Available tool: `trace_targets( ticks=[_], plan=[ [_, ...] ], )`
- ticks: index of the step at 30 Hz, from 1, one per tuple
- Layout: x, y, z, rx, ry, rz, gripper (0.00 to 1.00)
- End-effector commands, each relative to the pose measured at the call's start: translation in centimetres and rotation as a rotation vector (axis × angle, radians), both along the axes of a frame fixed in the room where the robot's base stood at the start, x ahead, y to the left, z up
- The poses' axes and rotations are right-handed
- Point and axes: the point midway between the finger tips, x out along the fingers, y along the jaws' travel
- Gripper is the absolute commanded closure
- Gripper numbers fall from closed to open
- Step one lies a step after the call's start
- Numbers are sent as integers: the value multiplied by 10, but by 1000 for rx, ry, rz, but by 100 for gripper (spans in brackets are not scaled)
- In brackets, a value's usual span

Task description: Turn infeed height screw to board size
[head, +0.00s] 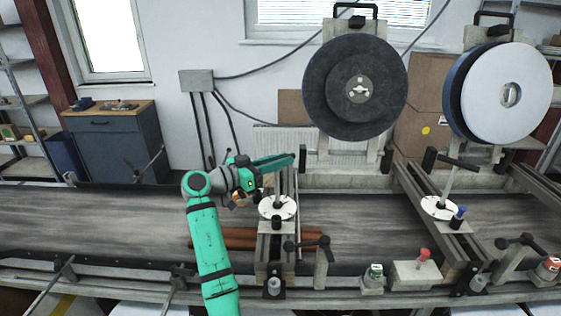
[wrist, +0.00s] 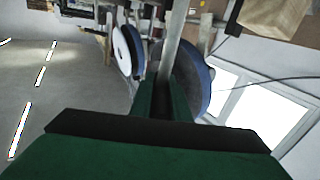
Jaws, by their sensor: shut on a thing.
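The height screw (head: 278,189) at the left station is a thin upright spindle over a round white dial (head: 265,208). My gripper (head: 288,161) lies across the top of this screw, pointing right, and is shut. In the wrist view a grey bar (wrist: 173,42) runs up from between my gripper's fingers (wrist: 166,102). It looks like part of the screw, but the fingers hide the gripped part. Brown boards (head: 232,239) lie on the belt at the left station, partly behind my arm. The dial's reading is too small to tell.
The conveyor belt (head: 95,215) runs across the view. A second station at right has a similar screw (head: 447,184) with a dark crossbar and dial. Large abrasive discs (head: 330,95) stand behind.

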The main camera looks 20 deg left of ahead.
Motion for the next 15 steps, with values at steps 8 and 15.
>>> trace_targets(
  ticks=[8,15],
  plan=[
    [0,0,-1,1,-2,177,100],
    [1,3,0,1,-3,339,100]
  ],
)
